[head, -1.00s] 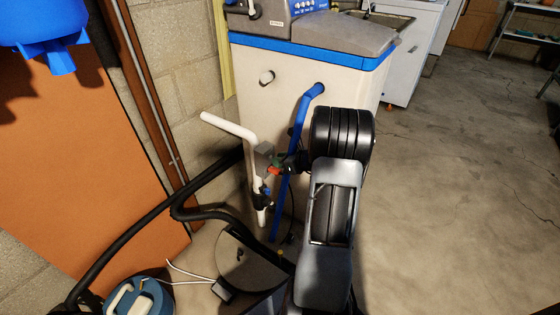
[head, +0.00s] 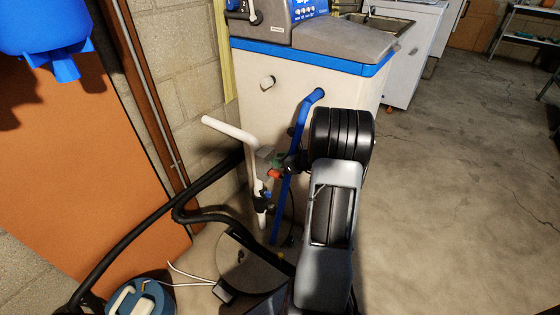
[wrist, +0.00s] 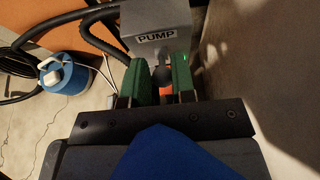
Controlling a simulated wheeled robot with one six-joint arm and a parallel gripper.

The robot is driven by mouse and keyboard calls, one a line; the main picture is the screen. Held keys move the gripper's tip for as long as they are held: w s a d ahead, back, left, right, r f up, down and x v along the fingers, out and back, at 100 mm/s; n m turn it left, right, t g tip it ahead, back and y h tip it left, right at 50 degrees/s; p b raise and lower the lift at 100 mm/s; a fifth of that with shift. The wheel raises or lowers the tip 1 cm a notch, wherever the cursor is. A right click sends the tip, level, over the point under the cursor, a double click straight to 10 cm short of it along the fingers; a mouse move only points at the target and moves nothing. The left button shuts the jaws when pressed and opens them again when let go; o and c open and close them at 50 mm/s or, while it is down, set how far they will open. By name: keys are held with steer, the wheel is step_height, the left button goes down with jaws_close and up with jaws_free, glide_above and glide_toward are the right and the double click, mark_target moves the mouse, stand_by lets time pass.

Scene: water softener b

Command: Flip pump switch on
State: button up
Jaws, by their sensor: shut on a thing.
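The grey pump box (wrist: 157,35), labelled PUMP, sits at the top middle of the wrist view. In the head view it (head: 266,153) is small, beside the white pipe. The switch (wrist: 160,77) shows as a dark rounded knob below the box front, between my green finger pads. My gripper (wrist: 161,73) is shut on it, with a pad on each side. An orange-red patch shows just below the knob. I cannot read the switch's on or off position.
A white pipe (head: 229,128) and a blue pipe (head: 290,165) stand close to my gripper. The large white softener cabinet (head: 255,62) is behind. Black hoses (head: 150,212) and a blue-and-white container (head: 140,300) are at lower left. Open concrete floor (head: 450,170) lies right.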

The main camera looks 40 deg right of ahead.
steer(key=shift+w+r, duration=0.1)
steer(key=shift+r, duration=0.2)
steer(key=o, duration=0.8)
steer(key=shift+f, duration=0.1)
steer(key=p+v, duration=0.4)
steer(key=v, duration=1)
steer(key=shift+f+p, duration=0.1)
steer(key=shift+p, duration=0.2)
